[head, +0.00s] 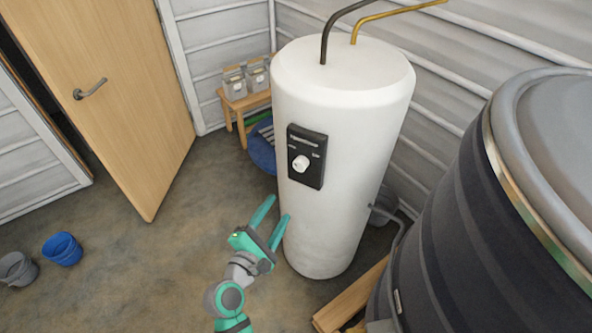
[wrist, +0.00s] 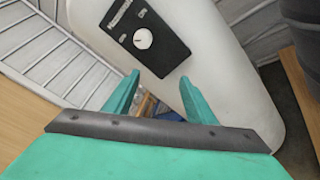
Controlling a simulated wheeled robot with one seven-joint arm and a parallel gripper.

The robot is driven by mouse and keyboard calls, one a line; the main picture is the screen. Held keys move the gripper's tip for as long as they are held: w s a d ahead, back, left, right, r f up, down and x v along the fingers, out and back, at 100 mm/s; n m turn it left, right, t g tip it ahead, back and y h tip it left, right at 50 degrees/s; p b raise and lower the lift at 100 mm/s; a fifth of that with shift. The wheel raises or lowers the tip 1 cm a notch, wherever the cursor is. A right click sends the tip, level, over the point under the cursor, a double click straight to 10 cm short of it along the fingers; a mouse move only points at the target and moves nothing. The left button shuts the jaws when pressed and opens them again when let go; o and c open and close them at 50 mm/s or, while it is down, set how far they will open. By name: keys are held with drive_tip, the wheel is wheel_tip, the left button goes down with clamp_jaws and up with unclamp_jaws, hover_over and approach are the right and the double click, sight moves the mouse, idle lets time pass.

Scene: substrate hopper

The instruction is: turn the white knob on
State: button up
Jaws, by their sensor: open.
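The white knob (head: 300,163) is on a dark control panel (head: 316,182) on the front of a tall white tank (head: 345,215). My gripper (head: 275,206) is open and empty, below and left of the knob in the head view, apart from the panel. In the wrist view, the knob (wrist: 143,39) shows on the panel (wrist: 168,57) above and between the teal fingertips (wrist: 160,76). Nothing covers the knob in either view.
A large dark barrel (head: 450,220) stands close on the right, with a wooden plank (head: 350,297) at its foot. A wooden stool (head: 246,104) with grey containers is behind the tank. Blue (head: 62,249) and grey (head: 17,268) buckets sit at left.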

drive_tip(key=h, duration=0.2)
approach(298, 167)
drive_tip(key=v, duration=0.2)
drive_tip(key=shift+n, duration=0.3)
drive_tip(key=x, duration=1)
drive_tip(key=shift+w+d, duration=0.1)
drive_tip(key=shift+d, duration=0.05)
drive_tip(key=c, duration=1)
